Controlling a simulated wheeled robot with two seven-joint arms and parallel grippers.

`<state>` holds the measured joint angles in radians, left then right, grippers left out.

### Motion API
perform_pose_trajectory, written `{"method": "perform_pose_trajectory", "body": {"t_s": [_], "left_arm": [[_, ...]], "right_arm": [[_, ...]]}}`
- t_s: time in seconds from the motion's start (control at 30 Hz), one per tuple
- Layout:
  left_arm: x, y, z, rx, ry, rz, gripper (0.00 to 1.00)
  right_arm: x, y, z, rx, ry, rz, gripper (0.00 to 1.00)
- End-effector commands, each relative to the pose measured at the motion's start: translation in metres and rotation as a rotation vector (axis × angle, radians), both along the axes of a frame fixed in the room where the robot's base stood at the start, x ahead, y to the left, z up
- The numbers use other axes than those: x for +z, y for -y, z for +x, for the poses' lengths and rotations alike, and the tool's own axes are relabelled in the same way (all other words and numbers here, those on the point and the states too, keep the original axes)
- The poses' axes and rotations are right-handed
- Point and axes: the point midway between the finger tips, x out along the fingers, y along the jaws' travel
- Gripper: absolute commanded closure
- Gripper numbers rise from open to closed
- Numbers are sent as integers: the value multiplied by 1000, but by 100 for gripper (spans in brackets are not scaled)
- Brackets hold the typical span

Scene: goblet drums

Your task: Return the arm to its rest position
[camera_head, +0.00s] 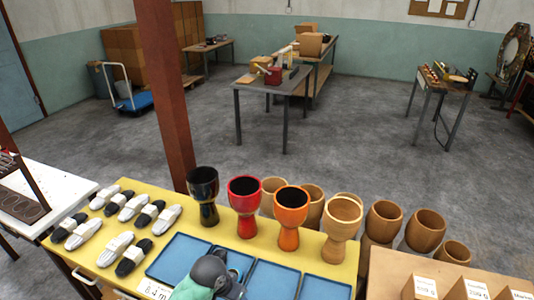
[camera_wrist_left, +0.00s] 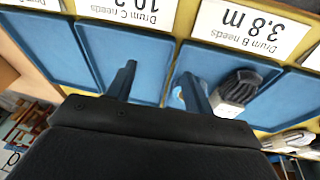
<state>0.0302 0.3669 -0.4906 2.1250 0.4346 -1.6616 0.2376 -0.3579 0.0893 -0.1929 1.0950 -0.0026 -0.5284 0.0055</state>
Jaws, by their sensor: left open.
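My left gripper (camera_wrist_left: 157,88) is open in the left wrist view, its two fingers apart over the blue trays with nothing seen between them. A black-and-white rope bundle (camera_wrist_left: 240,85) lies in the blue tray behind the "Drum B needs 3.8 m" card (camera_wrist_left: 240,25), just right of the right finger. In the head view my left arm (camera_head: 212,272) shows as a dark rounded link with a teal part at the bottom, over the blue trays (camera_head: 180,257); its fingertips are hidden there. My right gripper is in neither view.
Several rope bundles (camera_head: 118,249) lie on the left of the yellow table (camera_head: 75,263). Black (camera_head: 203,190), red (camera_head: 244,200) and orange (camera_head: 290,212) drums and a plain wooden drum (camera_head: 341,225) stand along its far edge. Cardboard boxes (camera_head: 465,290) are at right.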

Motion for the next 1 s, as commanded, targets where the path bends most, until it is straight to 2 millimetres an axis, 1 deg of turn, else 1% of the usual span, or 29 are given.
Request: {"method": "perform_pose_trajectory", "body": {"t_s": [0.03, 0.27, 0.47, 0.6, 0.7, 1.0], "left_arm": [[-2, 0, -13, 12, 6, -10, 48], [-3, -16, -58, 70, 44, -16, 48], [-2, -40, -100, 134, 70, 6, 48], [0, -61, -129, 181, 81, 36, 48], [2, -73, -144, 205, 87, 57, 48], [6, -99, -176, 253, 92, 106, 48]], "right_arm": [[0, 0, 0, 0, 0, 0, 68], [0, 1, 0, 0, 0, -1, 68], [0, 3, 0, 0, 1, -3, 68], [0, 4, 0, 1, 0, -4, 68], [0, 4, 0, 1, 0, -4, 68], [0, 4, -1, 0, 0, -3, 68]]}}
